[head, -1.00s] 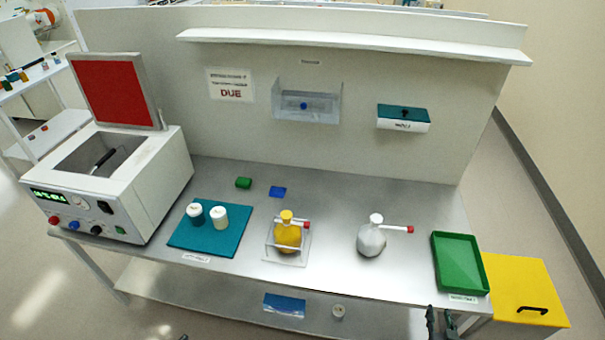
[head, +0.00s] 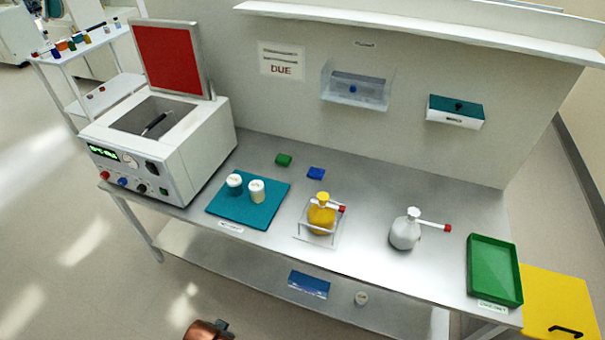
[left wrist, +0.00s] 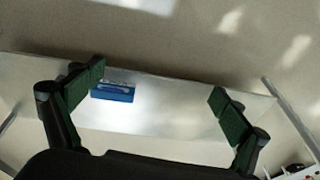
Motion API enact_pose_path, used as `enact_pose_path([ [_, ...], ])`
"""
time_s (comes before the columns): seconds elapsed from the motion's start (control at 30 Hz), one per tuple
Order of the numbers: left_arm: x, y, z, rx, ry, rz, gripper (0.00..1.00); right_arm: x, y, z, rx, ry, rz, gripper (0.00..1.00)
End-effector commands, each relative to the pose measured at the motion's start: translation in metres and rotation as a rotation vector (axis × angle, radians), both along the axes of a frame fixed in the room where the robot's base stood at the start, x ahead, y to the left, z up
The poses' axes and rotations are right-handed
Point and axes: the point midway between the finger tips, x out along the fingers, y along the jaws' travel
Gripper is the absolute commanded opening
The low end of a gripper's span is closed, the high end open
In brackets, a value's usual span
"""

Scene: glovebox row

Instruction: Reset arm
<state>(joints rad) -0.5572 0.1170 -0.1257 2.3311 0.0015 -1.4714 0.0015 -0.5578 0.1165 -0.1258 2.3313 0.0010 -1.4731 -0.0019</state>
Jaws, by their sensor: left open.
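My left gripper (left wrist: 152,95) is open and empty in the left wrist view, its two green-padded fingers wide apart. Beyond it lie the table's lower shelf and a blue packet (left wrist: 113,91), which appears near the left finger but is apart from it. In the head view a copper-coloured part of my arm (head: 207,330) shows at the bottom edge, left of centre, in front of the table. No gripper fingers can be made out in the head view. My right gripper is out of view.
The steel table (head: 375,180) carries an open-lidded white bath (head: 185,160), a teal mat (head: 225,210) with two capped jars, a yellow flask (head: 321,218), a white flask (head: 404,233) and a green tray (head: 512,270). A yellow bin (head: 560,295) stands at right. Floor at left is clear.

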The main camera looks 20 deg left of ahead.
Motion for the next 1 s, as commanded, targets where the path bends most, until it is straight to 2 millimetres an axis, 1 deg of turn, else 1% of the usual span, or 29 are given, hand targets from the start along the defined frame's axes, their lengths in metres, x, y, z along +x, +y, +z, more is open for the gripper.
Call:
enact_pose_path([
  [0.03,0.001,-0.001,-0.014,-0.001,0.008,-0.002,0.93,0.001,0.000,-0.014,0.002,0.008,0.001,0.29],
  [0.17,0.002,-0.002,-0.049,-0.006,0.024,-0.007,0.93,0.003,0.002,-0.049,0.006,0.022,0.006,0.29],
  [0.27,0.002,-0.003,-0.083,-0.009,0.036,-0.013,0.93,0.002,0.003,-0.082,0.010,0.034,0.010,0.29],
  [0.37,-0.003,-0.006,-0.125,-0.014,0.054,-0.020,0.93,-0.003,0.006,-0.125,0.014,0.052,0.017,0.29],
  [0.4,-0.006,-0.007,-0.145,-0.016,0.061,-0.023,0.93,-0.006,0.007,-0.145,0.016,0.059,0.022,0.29],
  [0.47,-0.015,-0.008,-0.178,-0.019,0.076,-0.029,0.93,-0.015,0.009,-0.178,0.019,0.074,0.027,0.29],
  [0.5,-0.022,-0.009,-0.199,-0.020,0.083,-0.033,0.93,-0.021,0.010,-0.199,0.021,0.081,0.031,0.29],
  [0.57,-0.034,-0.011,-0.230,-0.023,0.097,-0.039,0.93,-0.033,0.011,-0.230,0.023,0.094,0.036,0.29],
  [0.6,-0.044,-0.012,-0.250,-0.025,0.105,-0.043,0.93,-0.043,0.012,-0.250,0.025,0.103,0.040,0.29],
  [0.67,-0.060,-0.013,-0.278,-0.027,0.119,-0.050,0.93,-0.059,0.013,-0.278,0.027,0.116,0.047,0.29],
  [0.7,-0.072,-0.014,-0.295,-0.028,0.127,-0.054,0.93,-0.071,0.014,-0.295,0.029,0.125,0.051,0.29],
  [0.77,-0.091,-0.016,-0.320,-0.030,0.140,-0.061,0.93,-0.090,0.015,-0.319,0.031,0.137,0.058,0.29],
  [0.8,-0.106,-0.016,-0.335,-0.032,0.150,-0.066,0.93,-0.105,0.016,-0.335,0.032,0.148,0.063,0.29],
  [0.87,-0.128,-0.016,-0.355,-0.034,0.161,-0.073,0.93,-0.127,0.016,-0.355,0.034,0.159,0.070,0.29],
  [0.9,-0.143,-0.016,-0.367,-0.034,0.170,-0.077,0.93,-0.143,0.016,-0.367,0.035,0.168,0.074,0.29],
  [1.0,-0.179,-0.016,-0.390,-0.036,0.188,-0.087,0.93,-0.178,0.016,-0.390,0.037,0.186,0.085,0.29],
])
